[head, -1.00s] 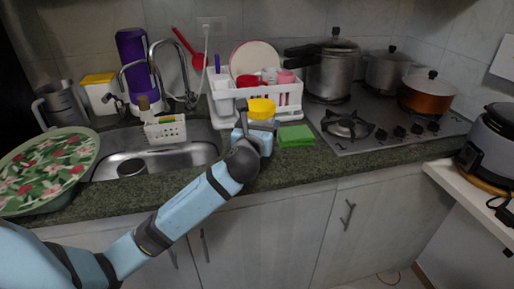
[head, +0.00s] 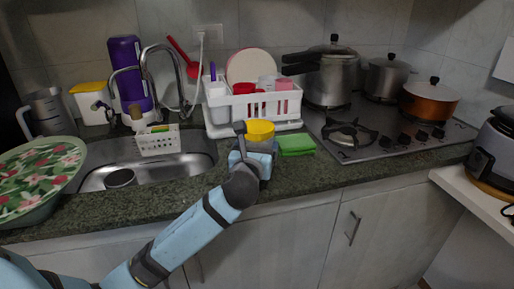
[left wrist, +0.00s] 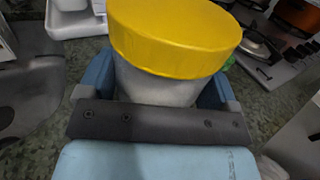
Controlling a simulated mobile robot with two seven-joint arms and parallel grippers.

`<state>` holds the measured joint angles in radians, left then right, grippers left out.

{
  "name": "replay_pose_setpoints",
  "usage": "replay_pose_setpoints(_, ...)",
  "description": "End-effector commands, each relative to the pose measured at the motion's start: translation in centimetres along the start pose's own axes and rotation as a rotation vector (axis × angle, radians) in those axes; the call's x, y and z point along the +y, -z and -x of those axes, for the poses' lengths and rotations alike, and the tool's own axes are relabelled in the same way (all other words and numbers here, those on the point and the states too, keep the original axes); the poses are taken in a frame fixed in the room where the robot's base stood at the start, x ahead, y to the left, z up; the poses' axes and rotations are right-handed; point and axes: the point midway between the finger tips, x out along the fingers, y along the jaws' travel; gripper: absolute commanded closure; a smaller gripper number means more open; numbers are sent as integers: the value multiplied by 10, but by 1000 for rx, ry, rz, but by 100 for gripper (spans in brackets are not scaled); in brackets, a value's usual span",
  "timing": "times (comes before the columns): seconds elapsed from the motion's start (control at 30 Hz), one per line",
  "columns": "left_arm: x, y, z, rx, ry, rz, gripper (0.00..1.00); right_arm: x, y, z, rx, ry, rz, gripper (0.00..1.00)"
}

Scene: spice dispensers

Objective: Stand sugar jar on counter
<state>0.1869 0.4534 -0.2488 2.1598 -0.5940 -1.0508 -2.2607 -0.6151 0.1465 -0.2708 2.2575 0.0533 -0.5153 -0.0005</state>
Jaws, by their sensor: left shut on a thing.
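The sugar jar has a yellow lid (head: 260,130) and a pale body that shows in the left wrist view (left wrist: 150,86). It is upright at the counter's front part, just in front of the white dish rack. My left gripper (head: 252,156) is shut around the jar's body below the lid. The jar's base is hidden by the gripper, so I cannot tell whether it touches the green-grey counter (head: 310,172). My right gripper is not in view.
A green sponge or cloth (head: 296,144) lies right beside the jar. The dish rack (head: 228,106) stands behind it. The sink (head: 195,158) is to the left and the stove (head: 385,150) to the right. Bare counter runs along the front edge.

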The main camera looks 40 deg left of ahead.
Motion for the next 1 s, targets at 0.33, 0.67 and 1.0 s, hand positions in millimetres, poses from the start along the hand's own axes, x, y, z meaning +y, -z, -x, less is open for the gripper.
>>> replay_pose_setpoints(0.33, 0, -1, 0, -1, 0, 1, 0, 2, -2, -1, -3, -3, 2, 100)
replay_pose_setpoints(0.67, 0, -4, 53, 2, 2, -2, 0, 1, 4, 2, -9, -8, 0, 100)
replay_pose_setpoints(1.0, 0, -3, 112, 2, 2, 0, 0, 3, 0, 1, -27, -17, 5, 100)
